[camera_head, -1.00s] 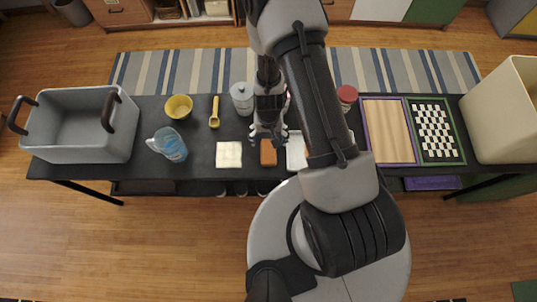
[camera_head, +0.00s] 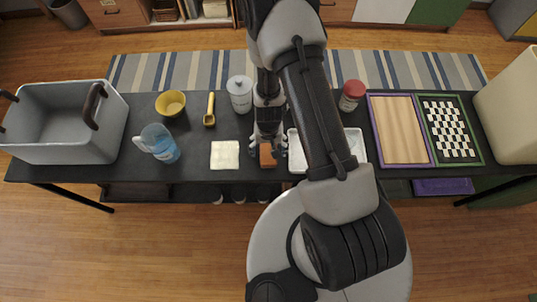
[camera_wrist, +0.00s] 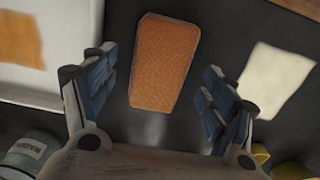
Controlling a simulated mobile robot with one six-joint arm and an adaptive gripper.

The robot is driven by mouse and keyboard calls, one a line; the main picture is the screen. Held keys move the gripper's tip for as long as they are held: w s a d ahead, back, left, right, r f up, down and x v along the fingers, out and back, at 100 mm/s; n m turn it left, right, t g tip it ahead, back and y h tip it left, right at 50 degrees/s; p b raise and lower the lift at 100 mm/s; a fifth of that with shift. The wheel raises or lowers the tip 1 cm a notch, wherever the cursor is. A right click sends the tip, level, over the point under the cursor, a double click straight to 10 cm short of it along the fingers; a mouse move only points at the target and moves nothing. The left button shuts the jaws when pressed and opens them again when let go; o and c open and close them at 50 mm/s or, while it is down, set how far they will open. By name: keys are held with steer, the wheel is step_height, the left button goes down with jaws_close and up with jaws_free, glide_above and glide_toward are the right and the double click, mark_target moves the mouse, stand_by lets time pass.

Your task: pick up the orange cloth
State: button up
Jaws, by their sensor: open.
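A flat orange cloth-like patch (camera_wrist: 20,42) lies on the white tray (camera_wrist: 50,85) at the left of the wrist view; my arm hides it in the head view. A separate thick orange-brown block, like a sponge (camera_wrist: 163,62), lies on the dark table between my spread fingers in the wrist view. It also shows in the head view (camera_head: 268,158). My gripper (camera_head: 267,148) is open and empty, pointing down over this block, with a finger on either side. I cannot tell the exact height left between fingertips and table.
A cream cloth (camera_head: 225,155) lies left of the block. A red-lidded jar (camera_head: 352,95) and framed boards (camera_head: 400,130) are right. A grey bin (camera_head: 65,125) stands far left.

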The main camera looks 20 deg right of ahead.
mark_target(268, 151)
steer(key=shift+f+b, duration=0.5)
steer(key=shift+f, duration=0.45)
steer(key=shift+r, duration=0.1)
steer(key=shift+c, duration=0.3)
steer(key=c, duration=1)
steer(key=shift+r, duration=0.1)
step_height(268, 151, up, 20)
steer(key=p, duration=2)
